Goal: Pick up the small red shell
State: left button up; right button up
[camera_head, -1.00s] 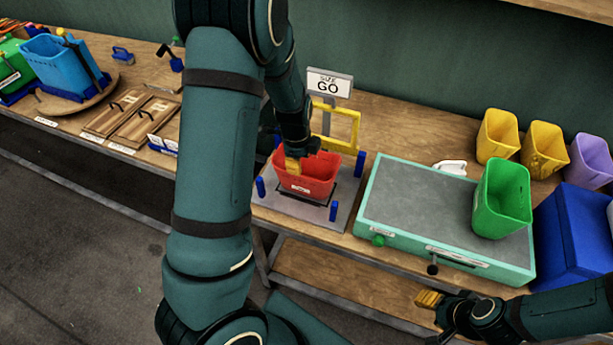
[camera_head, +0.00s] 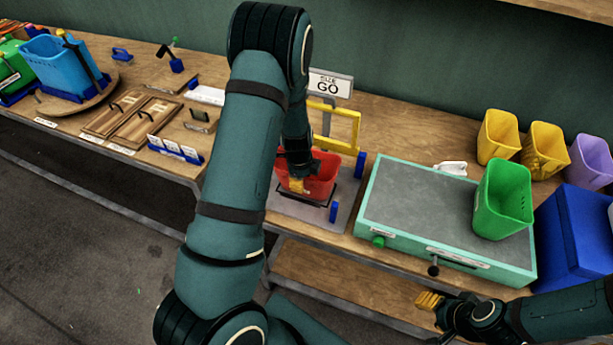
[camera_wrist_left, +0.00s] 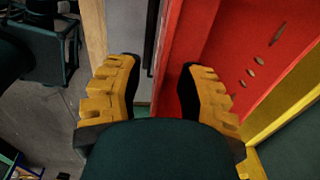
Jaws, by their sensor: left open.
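The small red shell (camera_head: 325,178), an open bin, stands in a black frame on the grey plate of the press under the "SIZE GO" sign. My left gripper (camera_head: 297,184) is at its near left wall, pointing down. In the left wrist view the left gripper (camera_wrist_left: 160,68) is open. Its right finger is over the inside of the red shell (camera_wrist_left: 245,65) and its left finger is outside, with a red wall between them. Whether a finger touches the wall cannot be told. My right gripper (camera_head: 430,301) is low at the right, away from the shell.
A yellow frame (camera_head: 345,130) stands behind the shell and a blue post (camera_head: 333,212) at the plate's front corner. To the right is a green-edged grey platform (camera_head: 415,205) bearing a green bin (camera_head: 502,200). Wooden panels (camera_head: 135,122) lie at the left.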

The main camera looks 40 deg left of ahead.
pick_arm(q)
jog(key=shift+c, duration=0.3)
grip_shut()
